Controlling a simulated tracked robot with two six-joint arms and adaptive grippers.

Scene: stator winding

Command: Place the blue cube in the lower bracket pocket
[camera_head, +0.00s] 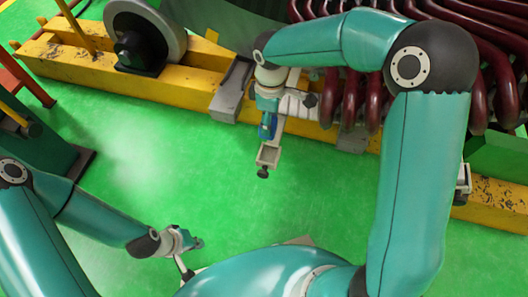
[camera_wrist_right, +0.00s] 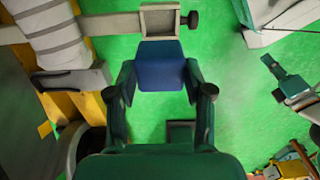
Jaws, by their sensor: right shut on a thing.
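The blue cube (camera_wrist_right: 160,66) sits between the two dark fingers of my right gripper (camera_wrist_right: 160,83) in the right wrist view. In the head view a small blue patch of the cube (camera_head: 266,132) shows by my right gripper (camera_head: 268,122). A square bracket pocket (camera_head: 268,155) with a black knob is just below the cube in the head view. In the wrist view this pocket (camera_wrist_right: 160,20) looks empty and lies just beyond the cube; I cannot tell the height gap. My left gripper (camera_head: 193,243) is low and away from the cube, its jaws too small to read.
A yellow beam (camera_head: 85,65) with a grey wheel (camera_head: 150,30) runs along the back. Dark red coils (camera_head: 335,95) stand right of my right gripper. Another bracket (camera_head: 463,180) shows at the far right. The green floor (camera_head: 150,150) in the middle is clear.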

